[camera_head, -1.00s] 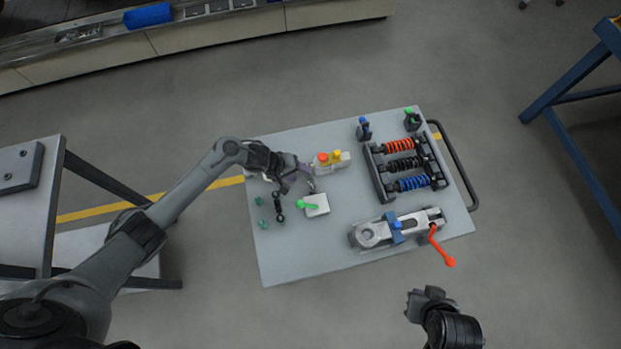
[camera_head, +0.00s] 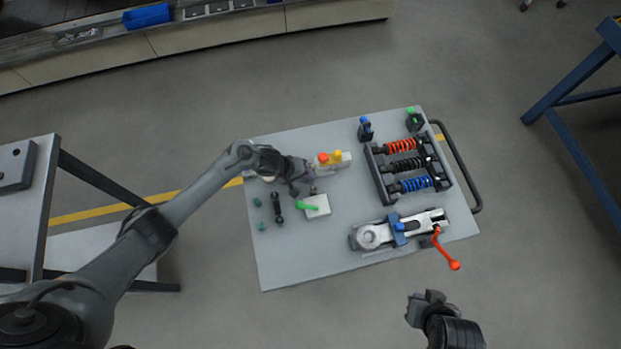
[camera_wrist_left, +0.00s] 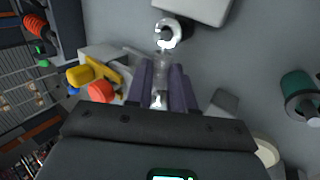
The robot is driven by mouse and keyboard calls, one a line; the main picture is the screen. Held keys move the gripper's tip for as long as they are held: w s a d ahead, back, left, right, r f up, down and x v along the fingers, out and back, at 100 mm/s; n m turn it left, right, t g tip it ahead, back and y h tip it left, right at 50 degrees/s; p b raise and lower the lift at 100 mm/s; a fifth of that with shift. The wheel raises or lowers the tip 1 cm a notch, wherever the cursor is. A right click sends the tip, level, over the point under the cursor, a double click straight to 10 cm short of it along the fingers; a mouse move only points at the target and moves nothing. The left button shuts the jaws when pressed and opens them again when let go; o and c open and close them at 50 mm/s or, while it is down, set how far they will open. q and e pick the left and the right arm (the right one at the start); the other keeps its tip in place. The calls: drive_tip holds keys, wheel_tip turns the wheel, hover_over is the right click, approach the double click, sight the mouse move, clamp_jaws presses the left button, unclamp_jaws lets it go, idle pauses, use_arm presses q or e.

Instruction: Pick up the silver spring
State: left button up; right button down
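The silver spring (camera_wrist_left: 160,46) shows in the left wrist view as a bright metal piece with a round open hook at its far end. Its shank runs back between the two purple fingers of my left gripper (camera_wrist_left: 161,82), which lie close along both sides of it, with no clear gap seen. In the head view, my left gripper (camera_head: 304,188) is low over the left part of the grey cart top, and the spring is hidden beneath it. My right gripper (camera_head: 427,297) is off the cart's front edge, away from the spring; its fingers are too unclear to judge.
A white block with a green handle (camera_head: 316,206) and a block with red and yellow knobs (camera_head: 333,160) stand close to my left gripper. A rack of coloured coil-over shocks (camera_head: 406,168) and a metal fixture with a red lever (camera_head: 402,232) occupy the right side.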

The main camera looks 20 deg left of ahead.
use_arm(q)
clamp_jaws()
drive_tip(key=shift+r, duration=0.1)
